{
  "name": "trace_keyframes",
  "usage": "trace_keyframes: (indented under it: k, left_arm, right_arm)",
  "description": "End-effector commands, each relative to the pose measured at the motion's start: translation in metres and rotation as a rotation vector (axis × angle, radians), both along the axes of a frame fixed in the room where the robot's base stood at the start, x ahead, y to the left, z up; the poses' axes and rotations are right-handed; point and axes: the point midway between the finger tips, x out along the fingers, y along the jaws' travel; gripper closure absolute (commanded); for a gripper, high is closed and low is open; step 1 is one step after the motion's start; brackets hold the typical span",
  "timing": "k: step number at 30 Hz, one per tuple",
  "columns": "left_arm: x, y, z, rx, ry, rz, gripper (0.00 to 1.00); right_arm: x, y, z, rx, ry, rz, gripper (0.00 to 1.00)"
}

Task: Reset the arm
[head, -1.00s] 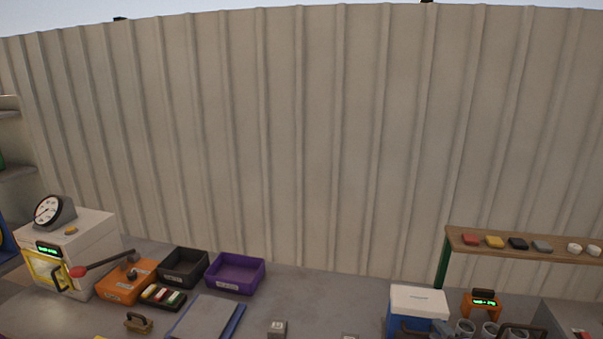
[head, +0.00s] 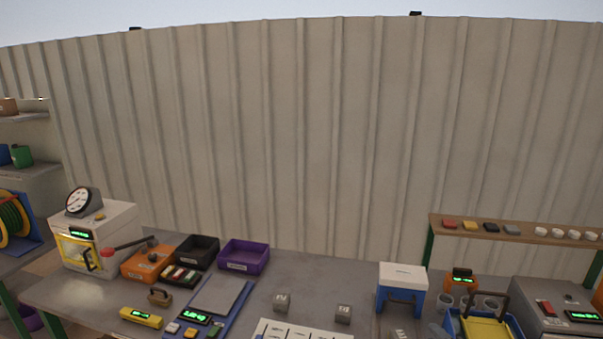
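Neither of my arms nor grippers shows in the head view. The press-like white machine (head: 118,228) with a round gauge (head: 83,202) and a yellow-framed door (head: 78,254) stands at the left of the bench.
A black bin (head: 197,250) and a purple bin (head: 244,257) stand at the back. A blue-and-white box (head: 402,285), a yellow-and-blue tray (head: 484,328) and a grey machine (head: 560,308) crowd the right. A shelf (head: 520,232) holds small coloured pieces. The bench's middle back is clear.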

Motion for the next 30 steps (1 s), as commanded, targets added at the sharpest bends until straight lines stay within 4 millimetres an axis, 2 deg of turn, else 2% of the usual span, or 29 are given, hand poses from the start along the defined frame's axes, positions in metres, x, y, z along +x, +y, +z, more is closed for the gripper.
trace_keyframes:
  k: [1, 8, 14, 17, 18, 20, 22, 24, 27, 30]
  left_arm:
    - [0.001, 0.000, -0.006, 0.000, -0.001, 0.000, 0.51]
    - [0.002, 0.000, -0.018, 0.001, -0.003, 0.001, 0.51]
    - [0.001, 0.000, -0.035, 0.000, -0.001, 0.000, 0.51]
    - [0.001, 0.000, -0.047, 0.000, -0.002, 0.001, 0.51]
    - [0.001, 0.000, -0.052, 0.000, -0.002, 0.001, 0.51]
    - [0.002, 0.000, -0.060, 0.000, -0.002, 0.001, 0.51]
    - [0.002, 0.000, -0.069, 0.000, -0.002, 0.001, 0.51]
    - [0.002, 0.000, -0.078, 0.000, -0.002, 0.001, 0.51]
    - [0.002, 0.000, -0.088, 0.000, -0.002, 0.001, 0.51]
    - [0.002, 0.000, -0.095, 0.000, -0.002, 0.001, 0.51]
  right_arm:
    - [-0.001, 0.016, -0.016, -0.007, 0.023, 0.024, 0.60]
    - [-0.013, 0.070, -0.074, -0.077, 0.124, 0.115, 0.60]
    - [-0.045, 0.137, -0.144, -0.177, 0.254, 0.256, 0.60]
    - [-0.078, 0.181, -0.193, -0.258, 0.349, 0.376, 0.60]
    - [-0.095, 0.197, -0.212, -0.297, 0.389, 0.431, 0.60]
    - [-0.124, 0.221, -0.241, -0.359, 0.449, 0.522, 0.60]
    - [-0.162, 0.243, -0.271, -0.436, 0.517, 0.635, 0.60]
    - [-0.202, 0.259, -0.297, -0.513, 0.580, 0.752, 0.60]
    - [-0.254, 0.271, -0.324, -0.610, 0.657, 0.905, 0.60]
    - [-0.294, 0.275, -0.340, -0.684, 0.712, 1.025, 0.60]
